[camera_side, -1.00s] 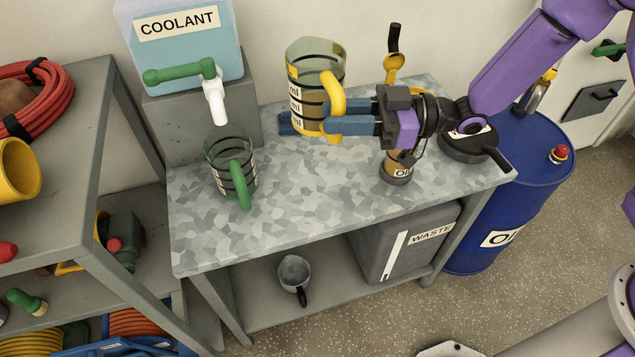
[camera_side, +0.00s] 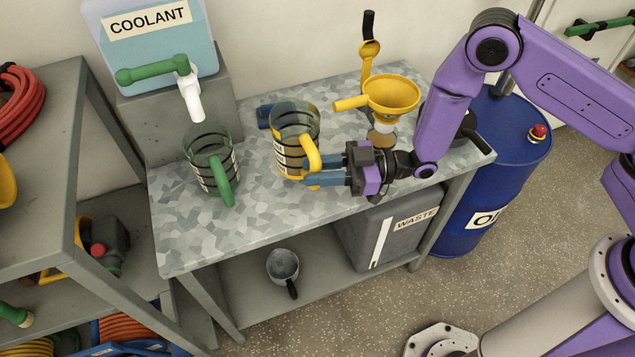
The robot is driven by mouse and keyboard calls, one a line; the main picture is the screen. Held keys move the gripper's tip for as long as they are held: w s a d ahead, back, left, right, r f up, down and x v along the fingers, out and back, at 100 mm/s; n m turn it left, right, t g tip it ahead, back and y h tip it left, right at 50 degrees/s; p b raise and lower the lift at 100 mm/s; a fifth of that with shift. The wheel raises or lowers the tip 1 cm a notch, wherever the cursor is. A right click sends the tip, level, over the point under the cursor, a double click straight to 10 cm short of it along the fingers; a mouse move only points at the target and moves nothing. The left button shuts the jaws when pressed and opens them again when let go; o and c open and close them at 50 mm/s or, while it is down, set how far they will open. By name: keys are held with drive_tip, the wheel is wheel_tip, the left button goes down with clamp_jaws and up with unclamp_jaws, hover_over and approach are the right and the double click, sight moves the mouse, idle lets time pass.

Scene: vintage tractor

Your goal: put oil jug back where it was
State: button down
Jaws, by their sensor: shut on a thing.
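The oil jug (camera_side: 290,143) is a clear measuring jug with a yellow handle, a yellow lower part and dark bands. It is upright over the middle of the patterned bench top (camera_side: 265,215). I cannot tell whether its base touches the bench or is slightly above it. My gripper (camera_side: 316,174) comes from the right, its blue fingers shut on the jug's yellow handle. The fingers hide part of the handle.
A green-handled jug (camera_side: 207,165) stands left of the oil jug, below the coolant tank's (camera_side: 145,55) spout. Behind to the right are a yellow funnel (camera_side: 392,93) and a dark pan (camera_side: 468,130). The bench's front left is clear.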

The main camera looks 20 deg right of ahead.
sight(319, 187)
drive_tip(key=shift+f, duration=2.3)
drive_tip(key=c, duration=0.9)
unclamp_jaws()
drive_tip(key=shift+f, duration=0.1)
drive_tip(key=shift+d, duration=0.25)
drive_tip(key=v, duration=1.1)
drive_tip(key=shift+d, duration=0.25)
drive_tip(key=shift+s, duration=0.15)
